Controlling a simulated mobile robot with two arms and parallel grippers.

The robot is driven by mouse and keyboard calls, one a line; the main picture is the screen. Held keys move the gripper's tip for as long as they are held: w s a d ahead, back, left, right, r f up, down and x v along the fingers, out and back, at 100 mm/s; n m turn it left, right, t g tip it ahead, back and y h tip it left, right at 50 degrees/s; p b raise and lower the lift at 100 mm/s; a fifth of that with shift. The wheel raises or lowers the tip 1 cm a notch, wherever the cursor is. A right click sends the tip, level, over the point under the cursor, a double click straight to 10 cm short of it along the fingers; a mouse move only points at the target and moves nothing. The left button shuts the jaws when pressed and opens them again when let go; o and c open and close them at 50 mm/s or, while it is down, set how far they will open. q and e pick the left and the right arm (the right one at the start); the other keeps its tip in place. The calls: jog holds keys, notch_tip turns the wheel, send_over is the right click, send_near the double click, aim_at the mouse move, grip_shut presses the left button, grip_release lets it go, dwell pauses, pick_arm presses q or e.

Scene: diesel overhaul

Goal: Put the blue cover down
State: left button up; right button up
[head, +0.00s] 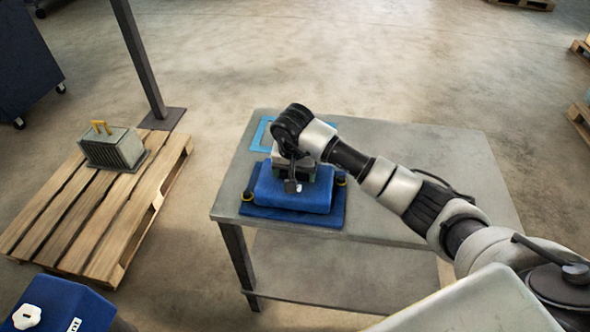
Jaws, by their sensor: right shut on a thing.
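The blue cover (300,196) is a rounded blue block near the left end of the grey table (400,165). It is on or just above a flat darker blue mat (290,216); I cannot tell whether they touch. My right gripper (293,176) reaches in from the right and points down at the cover's top. It is shut on the cover, and the wrist hides its fingertips and the cover's far part. My left gripper is not in view.
The table's right half is clear. A wooden pallet (150,205) with a grey finned block (112,150) stands left, beside a dark post (140,60). A blue machine part (60,305) is at lower left.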

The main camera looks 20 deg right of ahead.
jog(key=o, duration=1)
jog(key=shift+r, duration=0.1)
notch_tip(320, 180, up, 12)
jog(key=s+b, duration=0.1)
jog(key=b, duration=0.1)
jog(key=shift+s+a+b, duration=0.3)
jog(key=shift+a+b, duration=0.1)
jog(key=shift+a, duration=0.05)
